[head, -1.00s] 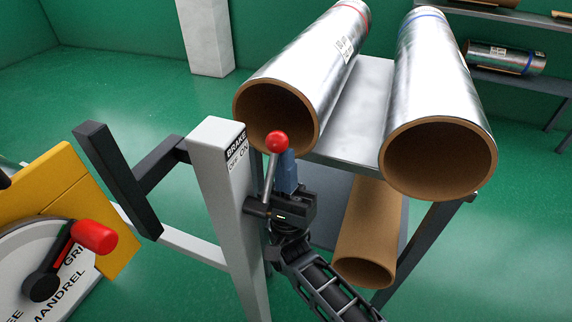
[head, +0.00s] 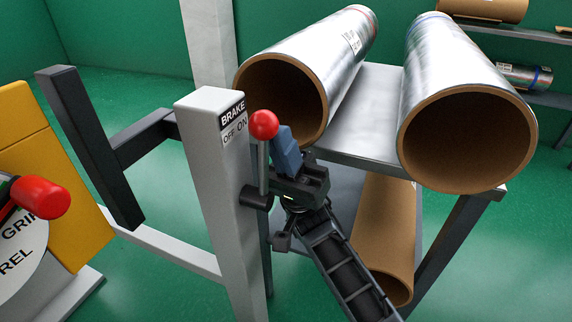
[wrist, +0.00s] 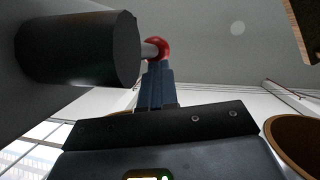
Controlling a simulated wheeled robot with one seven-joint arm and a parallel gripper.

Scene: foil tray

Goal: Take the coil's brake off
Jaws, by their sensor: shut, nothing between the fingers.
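The brake lever is a grey rod with a red ball knob (head: 264,124), on a dark pivot on the side of a light grey post (head: 222,180). The post's label (head: 234,122) reads BRAKE, OFF and ON. The lever stands close to upright, under the ON end of the label. My gripper (head: 283,137) is shut and empty, its blue fingers just right of the rod below the knob; I cannot tell whether they touch. In the wrist view the fingers (wrist: 157,88) point up toward the red knob (wrist: 159,47), beside the dark pivot cylinder (wrist: 80,50).
Two foil rolls (head: 320,65) (head: 455,85) lie on a metal rack right behind my gripper, with a bare cardboard tube (head: 385,240) below. A dark frame bar (head: 90,150) and a yellow machine with a red-handled lever (head: 40,196) stand at left. Green floor is open between.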

